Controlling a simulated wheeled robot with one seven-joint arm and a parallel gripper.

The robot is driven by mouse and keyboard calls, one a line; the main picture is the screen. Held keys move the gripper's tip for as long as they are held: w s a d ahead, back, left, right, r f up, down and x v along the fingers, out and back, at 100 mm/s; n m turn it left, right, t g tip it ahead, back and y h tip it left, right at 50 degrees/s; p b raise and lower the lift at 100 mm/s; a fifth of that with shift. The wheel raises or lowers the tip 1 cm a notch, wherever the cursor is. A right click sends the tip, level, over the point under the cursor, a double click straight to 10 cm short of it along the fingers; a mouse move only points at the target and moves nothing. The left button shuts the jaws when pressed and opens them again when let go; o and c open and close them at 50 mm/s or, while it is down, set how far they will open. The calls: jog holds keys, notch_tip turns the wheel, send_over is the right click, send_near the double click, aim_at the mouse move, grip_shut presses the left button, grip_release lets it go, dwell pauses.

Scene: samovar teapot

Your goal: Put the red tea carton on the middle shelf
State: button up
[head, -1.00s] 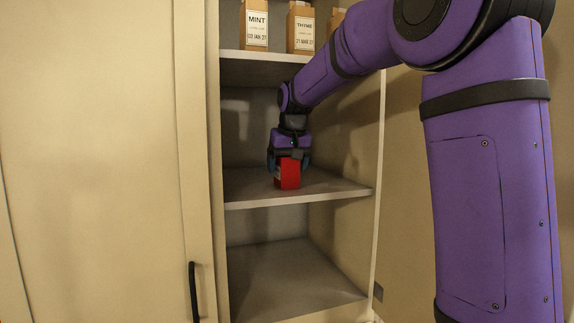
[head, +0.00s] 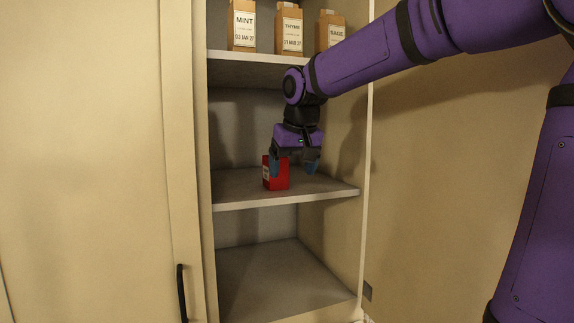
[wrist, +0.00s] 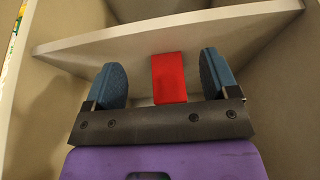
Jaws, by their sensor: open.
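The red tea carton (head: 277,180) stands upright on the middle shelf (head: 325,190), near its front edge. My gripper (head: 295,168) is just above and around the carton's upper part, with its blue fingers spread apart. In the wrist view the carton (wrist: 169,78) shows between the two open fingers (wrist: 168,82), with a gap on each side, wider on the left. The wrist view also shows the shelf board (wrist: 110,45) behind the carton. The carton's upper back part is partly hidden by the gripper in the head view.
The top shelf (head: 270,57) holds paper packets marked mint (head: 242,25), thyme (head: 289,30) and sage (head: 329,30). The lower shelf (head: 280,280) is empty. A closed door with a black handle (head: 182,293) is on the left. The cabinet's right wall is close to my arm.

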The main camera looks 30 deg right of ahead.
jog(key=s+a+f, duration=0.2)
jog(key=s+f, duration=0.1)
jog(key=s, duration=0.4)
jog(key=s+a+f+n, duration=0.1)
jog(key=s+a+f, duration=0.1)
jog(key=s, duration=0.6)
jog(key=s+a+f+n, duration=0.1)
jog(key=s+a+f, duration=0.1)
jog(key=s+f, duration=0.3)
jog(key=s, duration=0.3)
jog(key=shift+a+t+y, duration=0.3)
jog(key=shift+t+y, duration=0.1)
